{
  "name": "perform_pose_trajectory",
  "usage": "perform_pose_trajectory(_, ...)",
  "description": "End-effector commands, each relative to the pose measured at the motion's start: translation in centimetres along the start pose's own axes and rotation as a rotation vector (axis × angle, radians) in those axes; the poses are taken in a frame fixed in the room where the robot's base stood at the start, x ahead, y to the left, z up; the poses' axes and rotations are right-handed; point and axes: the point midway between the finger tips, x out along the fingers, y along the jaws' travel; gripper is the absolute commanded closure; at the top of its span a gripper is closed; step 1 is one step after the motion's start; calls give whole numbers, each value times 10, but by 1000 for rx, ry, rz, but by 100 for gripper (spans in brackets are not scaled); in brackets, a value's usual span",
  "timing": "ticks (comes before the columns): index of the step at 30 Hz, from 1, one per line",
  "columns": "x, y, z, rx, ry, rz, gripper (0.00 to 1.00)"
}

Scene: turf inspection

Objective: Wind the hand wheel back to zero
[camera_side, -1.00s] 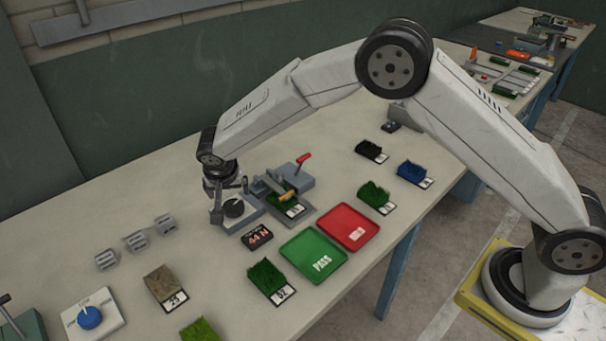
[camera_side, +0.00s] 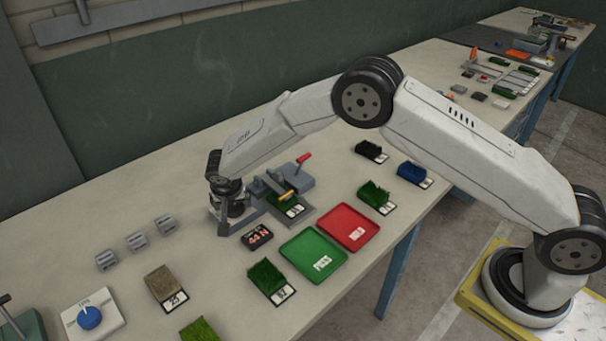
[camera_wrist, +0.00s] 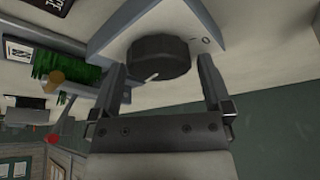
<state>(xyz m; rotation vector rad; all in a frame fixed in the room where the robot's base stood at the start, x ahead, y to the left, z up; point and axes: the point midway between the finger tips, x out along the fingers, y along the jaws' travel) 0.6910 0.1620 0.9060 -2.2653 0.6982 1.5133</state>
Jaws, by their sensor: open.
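The dark round hand wheel (camera_wrist: 160,58) sits on a pale grey housing (camera_wrist: 197,22) in the wrist view. A short white pointer mark (camera_wrist: 152,77) shows at its rim. My gripper (camera_wrist: 162,70) is open, with one finger on each side of the wheel. Small gaps seem to show between fingers and wheel; I cannot tell if either touches. In the side view my gripper (camera_side: 232,210) is down at the wheel and hides most of it. The force display (camera_side: 257,236) in front reads 44 N.
The clamp fixture with a red-tipped lever (camera_side: 303,158) and a turf sample (camera_side: 291,206) stands right beside the wheel. A green PASS tray (camera_side: 313,254) and a red tray (camera_side: 348,228) lie in front. Grey slotted blocks (camera_side: 136,241) stand to the left.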

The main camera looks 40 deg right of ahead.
Motion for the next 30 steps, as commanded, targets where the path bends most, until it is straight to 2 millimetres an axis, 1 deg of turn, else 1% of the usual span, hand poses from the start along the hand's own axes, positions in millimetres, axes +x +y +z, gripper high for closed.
perform_pose_trajectory(4,0,0,0,0,0,0,0)
perform_pose_trajectory(5,0,0,0,0,0,0,6)
perform_pose_trajectory(6,0,0,0,0,0,0,19)
perform_pose_trajectory(8,0,0,0,0,0,0,38)
perform_pose_trajectory(9,0,0,0,0,0,0,51)
perform_pose_trajectory(11,0,0,0,0,0,0,70)
perform_pose_trajectory(12,0,0,0,0,0,0,82)
perform_pose_trajectory(22,0,0,0,-28,0,-11,82)
perform_pose_trajectory(30,0,0,0,-129,0,-53,82)
